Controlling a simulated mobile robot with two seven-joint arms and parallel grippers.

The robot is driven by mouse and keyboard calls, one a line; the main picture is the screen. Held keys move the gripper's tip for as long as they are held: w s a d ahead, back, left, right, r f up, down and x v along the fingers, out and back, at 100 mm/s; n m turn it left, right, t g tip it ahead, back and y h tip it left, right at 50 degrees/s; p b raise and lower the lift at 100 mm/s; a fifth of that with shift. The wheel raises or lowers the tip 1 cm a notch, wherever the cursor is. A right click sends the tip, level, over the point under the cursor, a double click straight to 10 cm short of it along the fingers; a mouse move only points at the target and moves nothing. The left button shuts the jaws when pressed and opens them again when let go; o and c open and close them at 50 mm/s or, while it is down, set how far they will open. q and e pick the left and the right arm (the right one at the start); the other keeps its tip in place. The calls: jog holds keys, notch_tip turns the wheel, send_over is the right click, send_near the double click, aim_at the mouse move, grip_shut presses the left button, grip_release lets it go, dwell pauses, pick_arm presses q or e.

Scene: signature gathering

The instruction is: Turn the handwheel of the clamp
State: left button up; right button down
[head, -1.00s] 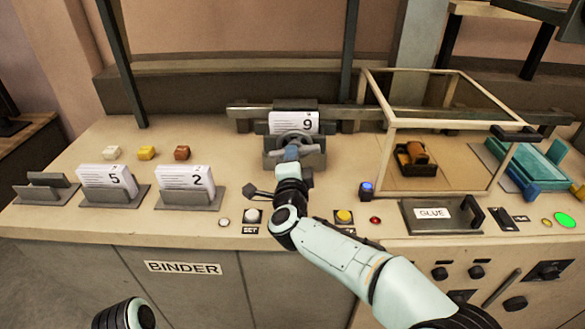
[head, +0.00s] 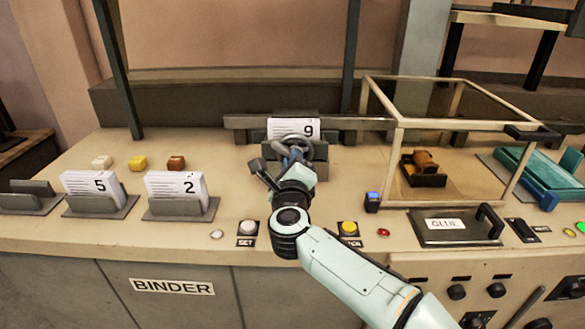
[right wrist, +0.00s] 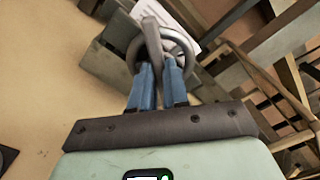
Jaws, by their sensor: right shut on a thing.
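The clamp (head: 319,170) stands at the back middle of the binder bench, with its grey handwheel (head: 307,143) facing me. A white paper stack marked 9 (head: 292,126) stands upright behind the wheel. My right gripper (head: 292,157) is at the front of the wheel, its arm coming from the lower right. My gripper and wrist hide part of the wheel in the head view. My left gripper is out of view.
Paper stacks marked 5 (head: 95,189) and 2 (head: 176,189) stand in holders at the left. A glass-sided case (head: 398,150) stands right of the clamp. A white button (head: 248,228) and a yellow button (head: 348,229) lie along the front edge.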

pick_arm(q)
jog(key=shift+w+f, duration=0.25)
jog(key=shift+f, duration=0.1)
pick_arm(e)
jog(key=shift+m, duration=0.5)
jog(key=c, duration=1.1)
grip_release()
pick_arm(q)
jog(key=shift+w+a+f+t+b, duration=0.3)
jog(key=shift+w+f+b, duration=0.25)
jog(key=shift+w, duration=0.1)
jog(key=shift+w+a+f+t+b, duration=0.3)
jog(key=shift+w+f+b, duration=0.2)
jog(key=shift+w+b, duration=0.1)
pick_arm(e)
jog(key=s, duration=1.3)
jog(key=shift+s, duration=0.2)
